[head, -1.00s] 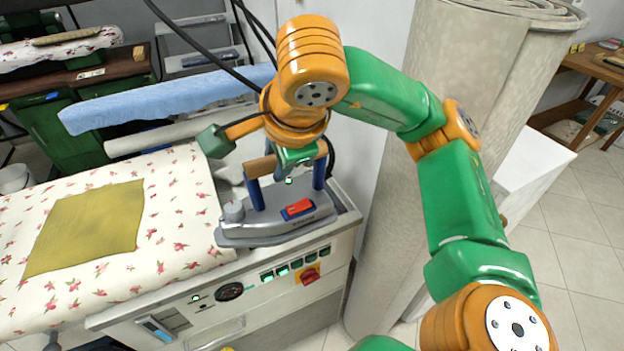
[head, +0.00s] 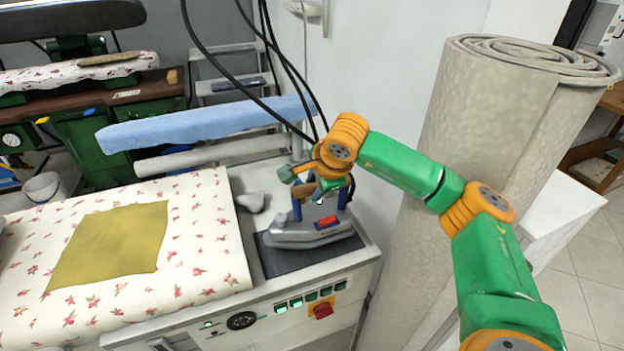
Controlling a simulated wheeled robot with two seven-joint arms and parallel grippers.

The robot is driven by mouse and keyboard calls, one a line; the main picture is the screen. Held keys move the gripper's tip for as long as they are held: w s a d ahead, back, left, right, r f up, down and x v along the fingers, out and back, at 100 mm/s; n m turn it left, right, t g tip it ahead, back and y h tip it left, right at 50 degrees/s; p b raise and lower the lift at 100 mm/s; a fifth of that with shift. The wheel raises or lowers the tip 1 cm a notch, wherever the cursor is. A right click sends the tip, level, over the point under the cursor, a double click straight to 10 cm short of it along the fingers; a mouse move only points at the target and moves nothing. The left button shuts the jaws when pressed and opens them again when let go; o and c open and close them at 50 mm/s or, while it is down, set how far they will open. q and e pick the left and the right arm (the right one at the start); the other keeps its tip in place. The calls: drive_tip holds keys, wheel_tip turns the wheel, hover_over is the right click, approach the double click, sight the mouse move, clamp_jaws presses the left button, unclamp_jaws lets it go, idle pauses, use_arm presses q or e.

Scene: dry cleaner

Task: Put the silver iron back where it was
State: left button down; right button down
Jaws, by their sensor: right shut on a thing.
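The silver iron (head: 290,236) is at the right end of the ironing station, over a dark rest pad (head: 300,259). It has blue handle posts and a red switch plate. My right gripper (head: 318,192) is above it, shut on its handle, though my wrist and arm partly hide the grip. The iron's sole looks level, and I cannot tell whether it touches the pad. My left gripper is not in view.
The floral ironing board (head: 205,230) holds a mustard cloth (head: 110,245). A light blue padded sleeve board (head: 200,125) lies behind. Black cables hang above the iron. A large rolled carpet (head: 480,130) stands close on the right, beside my right arm. Control buttons line the station's front.

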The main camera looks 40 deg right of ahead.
sight(315, 217)
drive_tip(key=shift+w+d+f, duration=0.3)
drive_tip(key=shift+f, duration=0.1)
wheel_tip(315, 217, down, 2)
drive_tip(key=shift+p, duration=0.7)
drive_tip(key=shift+s+a+f, duration=0.1)
drive_tip(key=shift+s+f, duration=0.05)
drive_tip(key=shift+f, duration=0.15)
drive_tip(key=c, duration=0.8)
unclamp_jaws()
drive_tip(key=shift+s+f, duration=0.15)
drive_tip(key=shift+f, duration=0.1)
drive_tip(key=shift+c, duration=0.2)
drive_tip(key=shift+o, duration=1.3)
drive_tip(key=shift+a+r, duration=0.1)
drive_tip(key=shift+s+r, duration=0.1)
